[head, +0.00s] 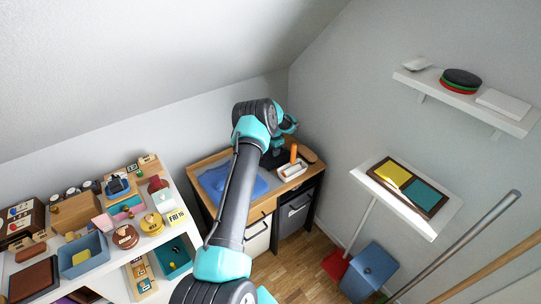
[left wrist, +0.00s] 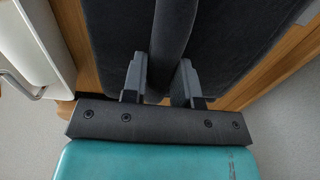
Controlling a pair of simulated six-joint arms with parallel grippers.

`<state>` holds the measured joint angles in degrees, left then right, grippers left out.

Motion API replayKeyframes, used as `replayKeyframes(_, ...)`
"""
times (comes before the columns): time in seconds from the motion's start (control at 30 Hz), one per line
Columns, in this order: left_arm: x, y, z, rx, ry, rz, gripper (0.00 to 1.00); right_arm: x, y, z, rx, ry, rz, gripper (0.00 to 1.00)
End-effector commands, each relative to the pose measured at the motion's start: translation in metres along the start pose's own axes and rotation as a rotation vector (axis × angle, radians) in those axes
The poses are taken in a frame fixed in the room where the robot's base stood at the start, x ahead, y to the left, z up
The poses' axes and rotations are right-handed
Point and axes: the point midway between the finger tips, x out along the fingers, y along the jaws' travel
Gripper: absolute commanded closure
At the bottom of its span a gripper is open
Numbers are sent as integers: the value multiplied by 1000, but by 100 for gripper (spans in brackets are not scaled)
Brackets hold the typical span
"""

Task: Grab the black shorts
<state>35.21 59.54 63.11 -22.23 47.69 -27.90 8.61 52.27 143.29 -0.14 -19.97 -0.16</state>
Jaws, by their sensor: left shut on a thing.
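The black shorts (left wrist: 225,40) fill much of the left wrist view as dark cloth lying over a wooden surface. A raised fold of the cloth runs between the fingers of my left gripper (left wrist: 162,72), which is shut on it. In the head view my left arm reaches to the desk, and a dark patch that looks like the shorts (head: 275,158) shows beside the arm on the desk top. The fingertips are hidden there. My right gripper is not in view.
The wooden desk (head: 262,212) also carries a blue cloth (head: 215,182), a white tray (head: 291,170) and an orange item (head: 293,153). A crowded white shelf unit (head: 195,232) stands left. A blue bin (head: 370,272) and poles stand right.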

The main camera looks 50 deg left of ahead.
Motion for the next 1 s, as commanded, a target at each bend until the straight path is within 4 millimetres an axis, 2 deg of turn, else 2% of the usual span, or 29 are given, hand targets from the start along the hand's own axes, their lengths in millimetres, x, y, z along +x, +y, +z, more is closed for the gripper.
replayKeyframes(0.23,-2,0,0,0,1,-1,100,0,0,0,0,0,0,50)
replayKeyframes(0.37,-12,-1,0,0,2,-2,100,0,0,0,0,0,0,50)
replayKeyframes(0.47,-24,-1,0,0,2,-2,100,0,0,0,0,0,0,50)
replayKeyframes(0.8,-84,0,-1,0,2,-3,100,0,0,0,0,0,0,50)
replayKeyframes(1.0,-100,0,0,-1,1,-1,100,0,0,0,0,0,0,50)
